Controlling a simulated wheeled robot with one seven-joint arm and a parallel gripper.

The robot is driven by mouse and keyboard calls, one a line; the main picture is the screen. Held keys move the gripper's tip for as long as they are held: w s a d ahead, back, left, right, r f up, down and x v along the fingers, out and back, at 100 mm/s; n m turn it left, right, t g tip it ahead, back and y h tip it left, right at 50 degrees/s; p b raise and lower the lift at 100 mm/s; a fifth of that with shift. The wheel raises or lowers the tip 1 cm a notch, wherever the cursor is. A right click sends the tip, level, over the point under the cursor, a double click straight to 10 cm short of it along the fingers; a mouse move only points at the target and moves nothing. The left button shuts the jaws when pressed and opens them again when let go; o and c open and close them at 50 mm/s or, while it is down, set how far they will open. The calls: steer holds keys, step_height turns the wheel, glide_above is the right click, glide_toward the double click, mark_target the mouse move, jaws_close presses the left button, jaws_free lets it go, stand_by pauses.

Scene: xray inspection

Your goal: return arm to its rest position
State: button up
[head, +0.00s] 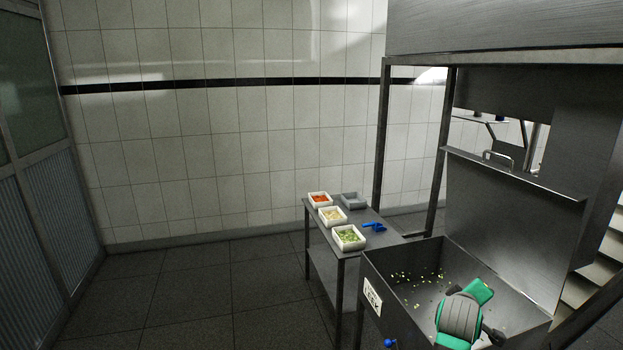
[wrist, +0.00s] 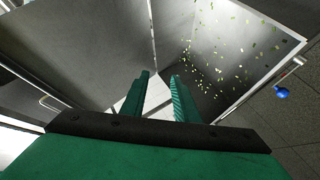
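My arm (head: 464,314), green and grey, shows at the bottom right of the head view, over the open metal bin. In the wrist view my gripper (wrist: 160,76) has two green ridged fingers standing apart, with nothing held between them. It points down toward the bin's inside. The fingertips cannot be made out in the head view.
The metal bin (head: 405,322) holds scattered yellow-green bits, with an upright metal panel (head: 510,225) behind it. A side table (head: 318,238) carries white trays of food (head: 348,237), a grey tray (head: 354,200) and a blue scoop (head: 374,227). Open floor (head: 190,300) lies left.

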steer(key=s+a+f, duration=0.2)
steer(key=a+f, duration=0.5)
steer(key=f, duration=0.4)
steer(key=s+a+f+m+t+y, duration=0.1)
steer(key=s+a+f+t+y, duration=0.2)
steer(key=s+a+f, duration=1.6)
steer(key=s+a+m+y, duration=0.1)
steer(key=s+a+y, duration=0.1)
steer(key=s+a, duration=0.65)
steer(key=s+a+r+m+y, duration=0.1)
steer(key=s+a+r, duration=0.1)
steer(key=s, duration=0.6)
steer(key=s+a+r+t+y, duration=0.1)
steer(key=s+a+r, duration=0.2)
steer(key=s+r, duration=0.2)
steer(key=s+a+r+m+t+y, duration=0.1)
steer(key=s+a+r, duration=0.2)
steer(key=s, duration=0.7)
steer(key=shift+s+r+m, duration=0.3)
steer(key=shift+s+r, duration=0.1)
steer(key=shift+r, duration=0.2)
steer(key=shift+w+d, duration=0.1)
steer(key=shift+w, duration=0.05)
